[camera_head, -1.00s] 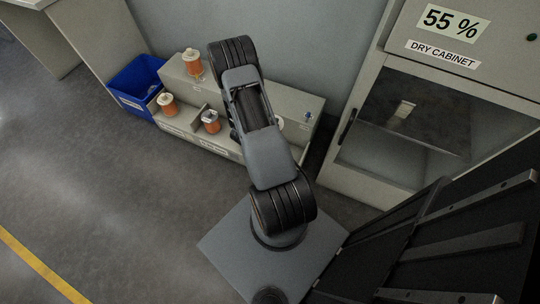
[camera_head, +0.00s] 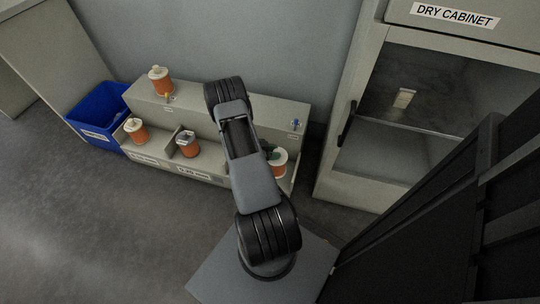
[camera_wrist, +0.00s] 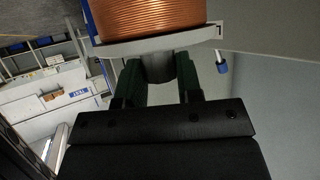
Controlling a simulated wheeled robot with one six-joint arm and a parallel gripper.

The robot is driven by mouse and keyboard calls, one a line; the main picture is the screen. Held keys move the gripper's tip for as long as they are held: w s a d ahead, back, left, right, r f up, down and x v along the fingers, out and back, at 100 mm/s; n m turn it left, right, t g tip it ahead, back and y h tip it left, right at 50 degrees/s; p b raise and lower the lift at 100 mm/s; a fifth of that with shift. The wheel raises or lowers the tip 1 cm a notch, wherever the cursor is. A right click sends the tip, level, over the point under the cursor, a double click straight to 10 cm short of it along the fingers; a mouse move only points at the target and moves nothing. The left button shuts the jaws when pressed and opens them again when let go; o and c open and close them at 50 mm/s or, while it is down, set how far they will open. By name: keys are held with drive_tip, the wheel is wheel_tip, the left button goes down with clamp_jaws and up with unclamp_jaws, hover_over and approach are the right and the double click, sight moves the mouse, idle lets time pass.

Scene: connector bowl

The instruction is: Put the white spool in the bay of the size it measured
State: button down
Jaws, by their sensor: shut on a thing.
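A spool with copper windings and a pale flange (camera_wrist: 150,15) is held by its grey hub in my gripper (camera_wrist: 160,78), between two dark green fingers. In the head view this spool (camera_head: 279,170) shows just right of my arm, at the right end of the stepped rack (camera_head: 222,112). I cannot tell whether it touches the rack. One copper spool (camera_head: 137,132) stands in the left bay, and another with a darker top (camera_head: 188,147) in the middle one. A white-topped spool (camera_head: 160,82) stands on the upper step.
A blue bin (camera_head: 98,115) stands at the rack's left end. The dry cabinet (camera_head: 350,185) with a glass door and dark handle is close on the right. A small blue-topped peg (camera_wrist: 222,65) is near the held spool. The grey floor in front is clear.

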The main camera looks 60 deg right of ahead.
drive_tip(key=shift+f+b, duration=1.25)
drive_tip(key=shift+f, duration=2.05)
